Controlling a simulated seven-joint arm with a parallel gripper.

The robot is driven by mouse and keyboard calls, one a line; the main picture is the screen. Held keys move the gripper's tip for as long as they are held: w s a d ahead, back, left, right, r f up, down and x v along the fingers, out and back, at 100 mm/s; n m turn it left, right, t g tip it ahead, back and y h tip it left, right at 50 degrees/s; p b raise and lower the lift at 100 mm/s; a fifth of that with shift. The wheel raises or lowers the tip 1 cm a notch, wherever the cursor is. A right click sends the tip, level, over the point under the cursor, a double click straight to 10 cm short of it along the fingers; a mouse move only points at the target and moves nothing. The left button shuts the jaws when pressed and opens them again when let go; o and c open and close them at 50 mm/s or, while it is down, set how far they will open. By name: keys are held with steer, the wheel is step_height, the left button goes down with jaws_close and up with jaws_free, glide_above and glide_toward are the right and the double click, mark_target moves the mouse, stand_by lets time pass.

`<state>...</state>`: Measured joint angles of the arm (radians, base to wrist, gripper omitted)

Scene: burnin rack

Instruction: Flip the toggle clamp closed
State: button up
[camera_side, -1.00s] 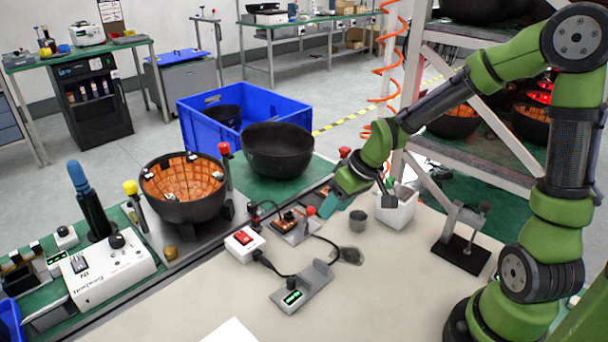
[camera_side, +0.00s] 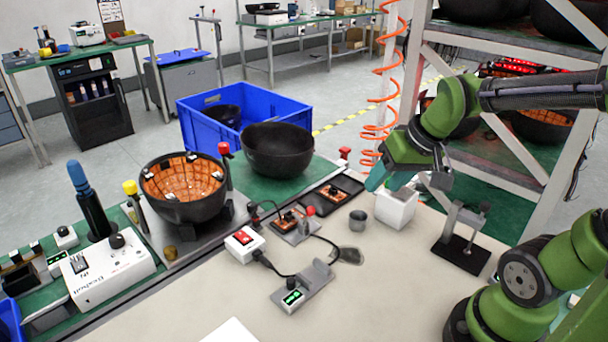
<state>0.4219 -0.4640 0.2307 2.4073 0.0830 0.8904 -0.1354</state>
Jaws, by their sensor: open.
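My gripper (camera_side: 376,180), with teal fingers, is open and holds nothing that I can see. It is above the bench beside the white box, to the right of the small fixtures. A small fixture (camera_side: 284,232) holds an orange circuit board and has a red knob (camera_side: 310,211) at its right, which looks like a toggle clamp handle. Another red-tipped handle (camera_side: 224,150) stands upright beside the bowl with orange boards (camera_side: 208,208). A third red knob (camera_side: 345,153) is behind the black tray. I cannot tell which is the task's clamp, or its exact state. My gripper touches none of these knobs.
A black tray (camera_side: 356,185) with a board lies left of my gripper. A grey cup (camera_side: 358,220) and white box (camera_side: 399,212) stand close by. A red-switch box (camera_side: 243,246), cable and grey fixture (camera_side: 312,293) are in front. A metal stand (camera_side: 462,250) is at right.

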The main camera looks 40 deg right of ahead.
steer(key=s+a+r+n+t+y, duration=0.1)
steer(key=s+a+r+t, duration=0.1)
steer(key=s+a+r, duration=0.2)
steer(key=shift+a+y, duration=0.3)
steer(key=shift+a, duration=0.05)
